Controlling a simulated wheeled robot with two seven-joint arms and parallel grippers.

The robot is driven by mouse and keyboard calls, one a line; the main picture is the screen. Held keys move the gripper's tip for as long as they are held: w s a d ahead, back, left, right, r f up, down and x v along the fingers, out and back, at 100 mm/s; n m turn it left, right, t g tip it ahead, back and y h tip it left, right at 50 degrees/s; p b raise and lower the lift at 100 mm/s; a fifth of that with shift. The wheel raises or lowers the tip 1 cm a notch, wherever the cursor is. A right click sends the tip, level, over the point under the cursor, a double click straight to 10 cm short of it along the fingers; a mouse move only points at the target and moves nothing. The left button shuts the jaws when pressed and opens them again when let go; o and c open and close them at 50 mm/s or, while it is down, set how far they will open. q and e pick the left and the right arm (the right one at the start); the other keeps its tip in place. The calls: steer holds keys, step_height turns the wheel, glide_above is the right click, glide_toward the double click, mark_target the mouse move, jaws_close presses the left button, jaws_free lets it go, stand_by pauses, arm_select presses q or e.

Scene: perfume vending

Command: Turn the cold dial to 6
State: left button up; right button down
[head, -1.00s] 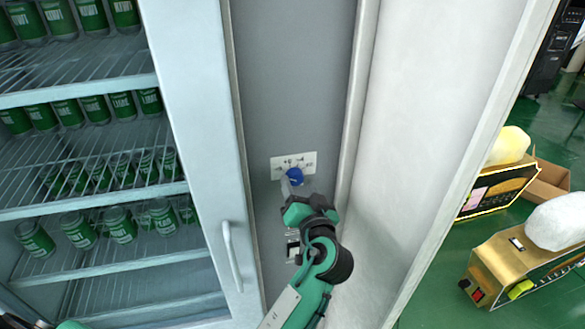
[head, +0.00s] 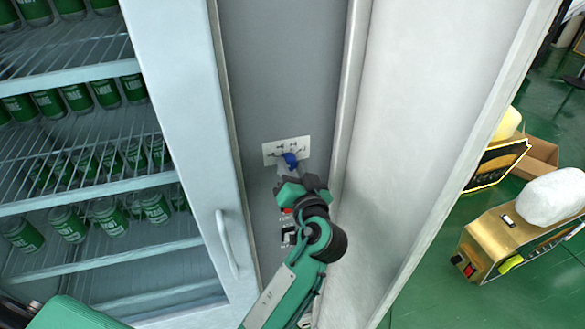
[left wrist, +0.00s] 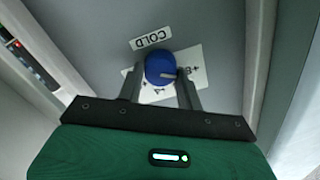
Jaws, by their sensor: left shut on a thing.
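The cold dial (head: 291,160) is a round blue knob on a white marked plate (head: 270,153), on the grey panel beside the glass-fronted fridge. In the left wrist view the blue dial (left wrist: 160,66) carries a pale pointer mark on its lower right side. A COLD label (left wrist: 151,38) appears upside down above it. My left gripper (left wrist: 159,78) is shut on the dial, with one finger on each side. In the head view my left gripper (head: 290,172) reaches the dial from below. The fingers and dial hide part of the plate's markings. My right gripper is not in view.
The fridge door's handle (head: 227,244) is left of my arm, with shelves of green cans behind the glass. A pale wall panel (head: 425,130) stands to the right. A gold machine (head: 490,255) and a cardboard box (head: 538,160) are on the green floor farther right.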

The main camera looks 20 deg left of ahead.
arm_select(q)
steer(key=shift+m, duration=0.3)
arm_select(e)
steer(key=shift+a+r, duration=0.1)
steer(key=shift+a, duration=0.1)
arm_select(q)
steer(key=shift+m+p, duration=0.35)
steer(key=shift+m, duration=0.45)
steer(key=shift+m+p, duration=0.45)
steer(key=shift+m, duration=0.75)
steer(key=shift+m+p, duration=0.65)
steer(key=shift+m, duration=0.85)
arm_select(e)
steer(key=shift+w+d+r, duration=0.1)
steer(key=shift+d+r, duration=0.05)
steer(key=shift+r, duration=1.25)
arm_select(q)
steer(key=o, duration=1)
steer(key=shift+w+f, duration=0.1)
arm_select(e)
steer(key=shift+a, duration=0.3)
